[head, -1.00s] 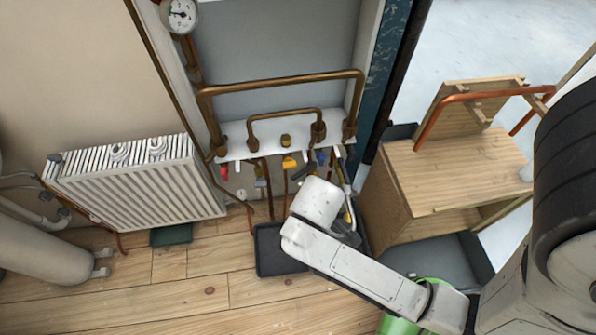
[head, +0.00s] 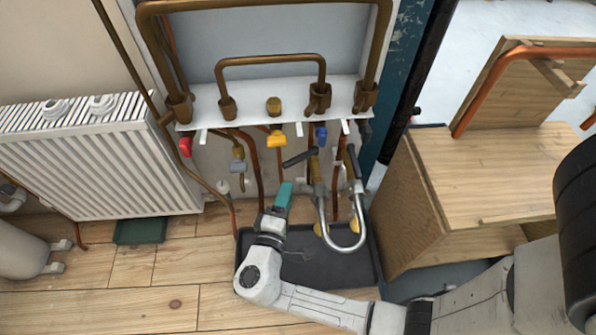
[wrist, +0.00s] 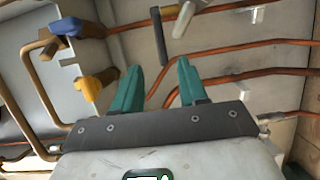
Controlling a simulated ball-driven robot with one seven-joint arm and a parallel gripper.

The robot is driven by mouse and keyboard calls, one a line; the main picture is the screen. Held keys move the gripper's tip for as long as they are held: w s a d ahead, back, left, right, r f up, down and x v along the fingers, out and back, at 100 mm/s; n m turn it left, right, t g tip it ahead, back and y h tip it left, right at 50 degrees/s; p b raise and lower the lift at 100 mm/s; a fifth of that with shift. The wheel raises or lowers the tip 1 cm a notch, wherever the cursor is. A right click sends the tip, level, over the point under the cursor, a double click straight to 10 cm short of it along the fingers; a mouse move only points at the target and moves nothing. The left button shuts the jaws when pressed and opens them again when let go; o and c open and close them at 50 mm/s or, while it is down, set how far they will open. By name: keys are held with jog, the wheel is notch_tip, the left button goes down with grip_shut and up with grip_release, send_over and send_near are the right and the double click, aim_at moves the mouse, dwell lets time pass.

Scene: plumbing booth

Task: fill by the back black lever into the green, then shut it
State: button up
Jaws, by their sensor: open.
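A black lever (head: 299,158) angles out under the white manifold shelf. A second black lever (head: 350,163) stands to its right by the grey U-shaped pipe. I cannot tell for sure which one is the back lever. My gripper (head: 283,195) points up at the valves, below and left of the first lever, apart from it. In the wrist view a black lever (wrist: 158,35) is beyond the open, empty teal fingers (wrist: 158,80).
A yellow lever (head: 276,137), a blue lever (head: 321,136) and a red lever (head: 185,146) hang along the shelf. The U-shaped pipe (head: 345,244) is right of my gripper. A black tray (head: 365,270) lies below. A wooden cabinet (head: 470,175) stands right, a radiator (head: 95,160) left.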

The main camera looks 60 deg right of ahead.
aim_at(292, 166)
jog(key=shift+t, duration=0.4)
jog(key=b+x, duration=0.1)
jog(key=x, duration=0.6)
jog(key=b+x, duration=0.1)
jog(key=x, duration=0.2)
jog(key=shift+w+d+f+b, duration=0.2)
jog(key=shift+w+b, duration=0.1)
jog(key=shift+w, duration=0.1)
grip_shut()
